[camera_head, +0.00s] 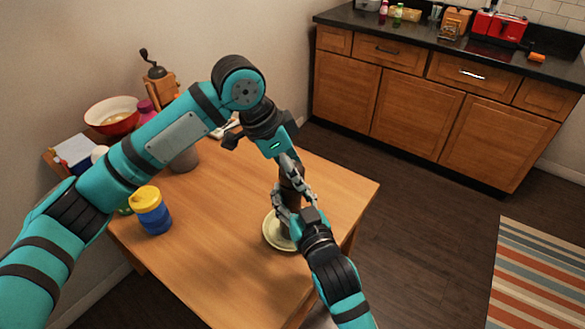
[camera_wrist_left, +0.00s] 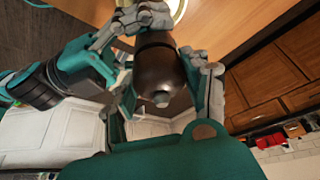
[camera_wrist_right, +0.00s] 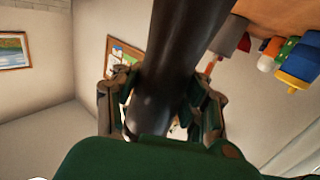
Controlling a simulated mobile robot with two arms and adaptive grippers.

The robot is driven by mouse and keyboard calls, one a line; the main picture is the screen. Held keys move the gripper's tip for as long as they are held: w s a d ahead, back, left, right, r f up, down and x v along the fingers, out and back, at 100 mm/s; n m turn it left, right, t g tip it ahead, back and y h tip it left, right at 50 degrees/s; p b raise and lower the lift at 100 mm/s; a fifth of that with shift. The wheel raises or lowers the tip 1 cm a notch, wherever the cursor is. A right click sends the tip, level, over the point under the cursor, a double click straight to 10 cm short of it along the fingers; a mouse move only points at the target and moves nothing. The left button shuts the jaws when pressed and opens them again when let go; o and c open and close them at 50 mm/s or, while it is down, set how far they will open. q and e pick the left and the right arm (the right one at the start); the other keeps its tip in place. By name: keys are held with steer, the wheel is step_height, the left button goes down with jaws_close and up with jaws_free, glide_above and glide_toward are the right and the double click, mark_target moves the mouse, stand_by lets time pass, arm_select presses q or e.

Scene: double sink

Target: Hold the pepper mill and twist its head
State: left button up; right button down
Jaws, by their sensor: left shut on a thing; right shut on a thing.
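The pepper mill (camera_head: 291,186) is dark brown and stands roughly upright between my two grippers, over or on a pale plate (camera_head: 268,236); I cannot tell whether it touches the plate. My left gripper (camera_head: 289,166) comes from above and is shut on the mill's head. The left wrist view shows the rounded brown head (camera_wrist_left: 158,72) with a small metal knob between the fingers. My right gripper (camera_head: 288,205) is shut around the mill's body lower down. The right wrist view shows the dark body (camera_wrist_right: 172,70) between its fingers. The fingers hide much of the mill.
On the wooden table (camera_head: 210,240), a blue jar with a yellow lid (camera_head: 151,212), a red bowl (camera_head: 112,118) and a wooden coffee grinder (camera_head: 160,88) stand to the left. My left arm crosses above them. The table's front middle is clear. A counter (camera_head: 440,50) stands behind.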

arm_select(q)
steer(key=m+g, duration=0.2)
steer(key=m, duration=0.3)
steer(key=shift+m, duration=0.3)
steer(key=m+g, duration=0.1)
steer(key=m, duration=0.1)
steer(key=m+g, duration=0.1)
steer(key=m, duration=0.2)
steer(key=shift+y, duration=0.4)
steer(key=m+y, duration=0.1)
steer(key=m, duration=0.2)
steer(key=m+g, duration=0.1)
steer(key=m, duration=0.1)
steer(key=shift+a+r+m+y, duration=0.1)
steer(key=shift+a+m+y, duration=0.05)
steer(key=shift+m+y, duration=0.25)
steer(key=m+y, duration=0.1)
steer(key=m, duration=0.1)
steer(key=m+g, duration=0.1)
steer(key=m, duration=0.1)
steer(key=shift+m+y, duration=0.4)
steer(key=o, duration=1.2)
